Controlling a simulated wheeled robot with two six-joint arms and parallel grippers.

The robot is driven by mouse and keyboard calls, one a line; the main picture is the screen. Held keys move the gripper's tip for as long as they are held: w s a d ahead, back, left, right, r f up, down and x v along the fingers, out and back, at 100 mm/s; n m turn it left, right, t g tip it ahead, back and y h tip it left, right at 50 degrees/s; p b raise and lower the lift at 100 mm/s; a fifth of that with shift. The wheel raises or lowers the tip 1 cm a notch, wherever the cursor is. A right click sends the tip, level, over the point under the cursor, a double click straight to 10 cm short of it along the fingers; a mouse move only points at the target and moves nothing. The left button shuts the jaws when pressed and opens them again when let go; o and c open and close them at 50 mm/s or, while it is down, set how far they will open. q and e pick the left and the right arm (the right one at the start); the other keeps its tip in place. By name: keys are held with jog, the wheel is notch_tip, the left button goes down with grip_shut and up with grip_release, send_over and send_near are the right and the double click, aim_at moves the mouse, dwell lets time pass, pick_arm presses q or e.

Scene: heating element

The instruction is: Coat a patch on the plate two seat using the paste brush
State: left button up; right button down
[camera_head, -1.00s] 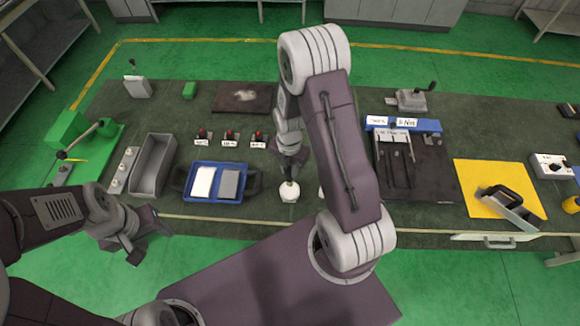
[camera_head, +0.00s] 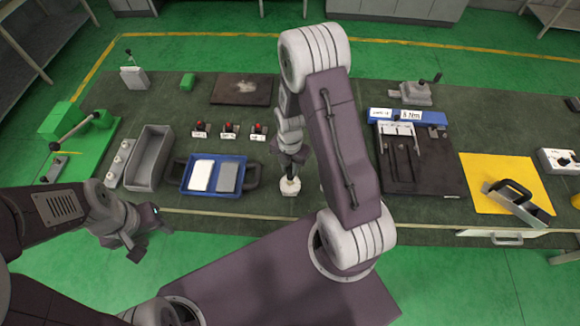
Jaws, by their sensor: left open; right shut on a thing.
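My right gripper (camera_head: 290,163) is at the front middle of the bench, pointing down over a small white jar (camera_head: 289,186). It is shut on a thin upright thing above the jar mouth, likely the paste brush, mostly hidden by the fingers. I cannot tell whether its tip is inside the jar. My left gripper (camera_head: 146,238) is open and empty, low at the left in front of the bench. A dark fixture (camera_head: 430,163) with a blue bar and labels is at the right of my arm; I cannot make out which part is the plate two seat.
A blue tray (camera_head: 213,193) with a white and a grey plate lies left of the jar. A grey bin (camera_head: 149,160) and green lever machine (camera_head: 92,140) are farther left. A yellow mat (camera_head: 490,180) with a dark-handled tool is at the right. My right arm hides the bench middle.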

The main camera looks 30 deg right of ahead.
jog(key=shift+f+b, duration=0.4)
jog(key=shift+f, duration=0.1)
dwell(0.3)
jog(key=shift+s, duration=0.15)
dwell(0.9)
notch_tip(320, 180, up, 7)
jog(key=p, duration=0.6)
jog(key=shift+f, duration=0.1)
dwell(0.5)
